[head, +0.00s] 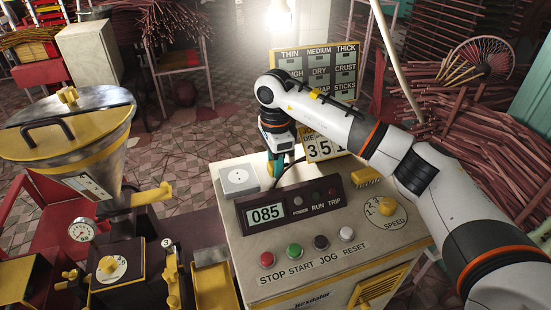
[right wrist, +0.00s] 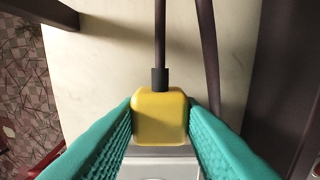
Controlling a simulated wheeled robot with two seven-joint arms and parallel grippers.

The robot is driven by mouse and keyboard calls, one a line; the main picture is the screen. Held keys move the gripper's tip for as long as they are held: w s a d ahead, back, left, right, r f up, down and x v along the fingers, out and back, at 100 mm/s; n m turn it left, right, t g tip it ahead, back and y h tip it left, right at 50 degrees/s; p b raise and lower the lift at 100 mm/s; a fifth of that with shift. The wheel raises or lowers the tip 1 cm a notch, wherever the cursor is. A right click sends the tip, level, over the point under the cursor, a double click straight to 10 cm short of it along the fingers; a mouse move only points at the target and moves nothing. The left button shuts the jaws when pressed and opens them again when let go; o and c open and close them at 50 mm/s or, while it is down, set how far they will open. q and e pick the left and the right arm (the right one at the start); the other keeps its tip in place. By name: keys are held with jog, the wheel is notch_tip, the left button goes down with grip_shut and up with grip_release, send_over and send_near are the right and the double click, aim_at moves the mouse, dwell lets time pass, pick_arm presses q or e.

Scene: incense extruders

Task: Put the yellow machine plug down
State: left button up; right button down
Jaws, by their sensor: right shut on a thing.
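The yellow machine plug (right wrist: 160,117) sits between the teal fingers of my right gripper (right wrist: 160,122) in the right wrist view. Its dark cable runs away from it along the pale cabinet top. In the head view my right gripper (head: 276,166) is low at the back of the control cabinet (head: 290,255), just right of the white socket box (head: 239,180); the plug is hidden there. The wrist view shows a pale box edge (right wrist: 160,160) just below the plug. I cannot tell whether the plug touches the cabinet top. My left gripper is not in view.
The cabinet carries a display panel (head: 290,203), coloured buttons and a speed dial (head: 385,211). A number card (head: 323,147) stands close right of the gripper. A hopper machine (head: 70,130) stands left. Bundles of incense sticks (head: 480,145) lie right.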

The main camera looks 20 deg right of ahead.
jog(key=shift+w, duration=0.1)
jog(key=shift+f+b, duration=0.6)
jog(key=shift+b, duration=0.05)
jog(key=c, duration=1)
grip_release()
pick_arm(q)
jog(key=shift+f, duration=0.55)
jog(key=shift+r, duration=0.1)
pick_arm(e)
jog(key=shift+r, duration=0.15)
jog(key=shift+r+p, duration=0.3)
jog(key=shift+p, duration=0.15)
pick_arm(q)
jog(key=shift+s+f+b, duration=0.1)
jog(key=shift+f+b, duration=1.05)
jog(key=shift+b, duration=0.3)
pick_arm(e)
jog(key=shift+r, duration=6.2)
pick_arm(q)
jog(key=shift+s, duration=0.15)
pick_arm(e)
jog(key=shift+f, duration=0.1)
